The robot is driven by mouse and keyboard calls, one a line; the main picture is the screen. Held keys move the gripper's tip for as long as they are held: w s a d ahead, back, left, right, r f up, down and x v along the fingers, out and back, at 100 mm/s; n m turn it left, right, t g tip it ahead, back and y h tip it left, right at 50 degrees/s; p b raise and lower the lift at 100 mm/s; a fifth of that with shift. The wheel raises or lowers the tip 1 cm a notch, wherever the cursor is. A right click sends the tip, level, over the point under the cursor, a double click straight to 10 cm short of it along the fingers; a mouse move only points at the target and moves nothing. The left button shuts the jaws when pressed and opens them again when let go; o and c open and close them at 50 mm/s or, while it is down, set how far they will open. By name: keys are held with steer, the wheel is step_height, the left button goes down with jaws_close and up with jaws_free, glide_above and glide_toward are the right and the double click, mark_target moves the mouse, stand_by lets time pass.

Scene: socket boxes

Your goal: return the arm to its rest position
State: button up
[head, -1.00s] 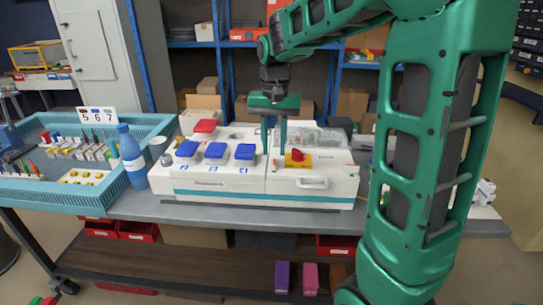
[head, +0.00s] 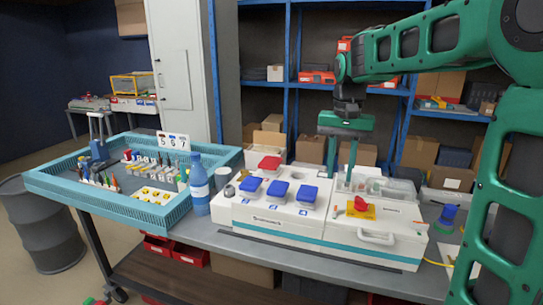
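My green arm comes in from the right edge, and my gripper (head: 340,178) points down over the white socket boxes. Its two fingers are spread apart with nothing seen between them.
A light blue crate (head: 110,201) with small parts and a number sign (head: 173,141) is at left. A blue shelf with cartons (head: 421,153) rises behind. A grey drum (head: 42,226) stands at far left.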

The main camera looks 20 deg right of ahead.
steer(key=s+d+f, duration=0.1)
steer(key=s+f, duration=0.3)
steer(key=s, duration=0.5)
steer(key=s+d+f, duration=0.2)
steer(key=s+f, duration=0.2)
steer(key=s, duration=0.6)
steer(key=s+d+f, duration=0.2)
steer(key=s+f, duration=0.2)
steer(key=s, duration=0.5)
steer(key=shift+s+d+n, duration=0.2)
steer(key=shift+s+n, duration=0.05)
steer(key=shift+n, duration=0.05)
steer(key=shift+w+f, duration=0.2)
steer(key=shift+w, duration=0.45)
steer(key=shift+d, duration=0.1)
